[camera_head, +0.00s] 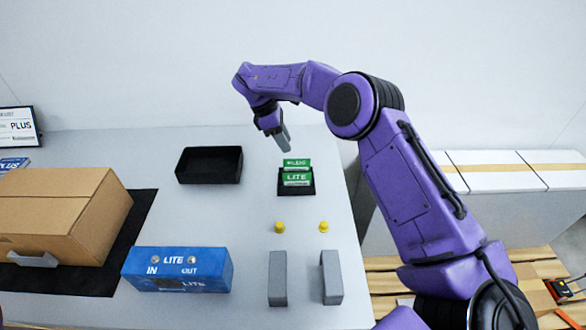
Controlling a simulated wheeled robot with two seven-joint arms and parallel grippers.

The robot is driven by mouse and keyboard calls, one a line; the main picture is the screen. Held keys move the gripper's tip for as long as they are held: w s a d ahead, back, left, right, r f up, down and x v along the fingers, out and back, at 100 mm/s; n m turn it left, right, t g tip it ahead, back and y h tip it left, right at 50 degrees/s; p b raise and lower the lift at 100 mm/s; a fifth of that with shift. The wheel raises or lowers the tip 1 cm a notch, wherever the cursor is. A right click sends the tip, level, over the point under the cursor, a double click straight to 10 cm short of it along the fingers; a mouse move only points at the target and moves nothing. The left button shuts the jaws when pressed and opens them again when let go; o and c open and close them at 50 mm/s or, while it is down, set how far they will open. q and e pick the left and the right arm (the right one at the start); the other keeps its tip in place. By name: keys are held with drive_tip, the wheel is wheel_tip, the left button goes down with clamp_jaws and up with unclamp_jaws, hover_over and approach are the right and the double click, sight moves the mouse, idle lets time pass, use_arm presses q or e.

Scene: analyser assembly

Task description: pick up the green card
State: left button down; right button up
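Two green cards stand one behind the other in a small black holder (309,188) on the right part of the table. The front green card (297,179) reads LITE. The rear green card (297,163) shows only its upper part, with white lettering too small to read surely. My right gripper (284,143) hangs above and behind the cards, a little to their left, apart from them. Its fingers look like one grey block, so I cannot tell whether it is open or shut. My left gripper is not in view.
An empty black tray (209,178) lies left of the cards. Two yellow knobs (279,227) and two grey blocks (278,278) stand in front. A blue LITE box (178,283) and a cardboard box (62,212) occupy the left. Clear table surrounds the card holder.

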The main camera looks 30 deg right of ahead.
sight(288, 164)
drive_tip(key=p+x, duration=0.2)
drive_tip(key=x, duration=0.2)
drive_tip(key=p+x, duration=0.1)
drive_tip(key=x, duration=0.4)
drive_tip(key=shift+d+r+p, duration=0.15)
drive_tip(key=shift+d+p, duration=0.05)
drive_tip(key=shift+p, duration=0.2)
drive_tip(key=shift+w, duration=0.1)
clamp_jaws()
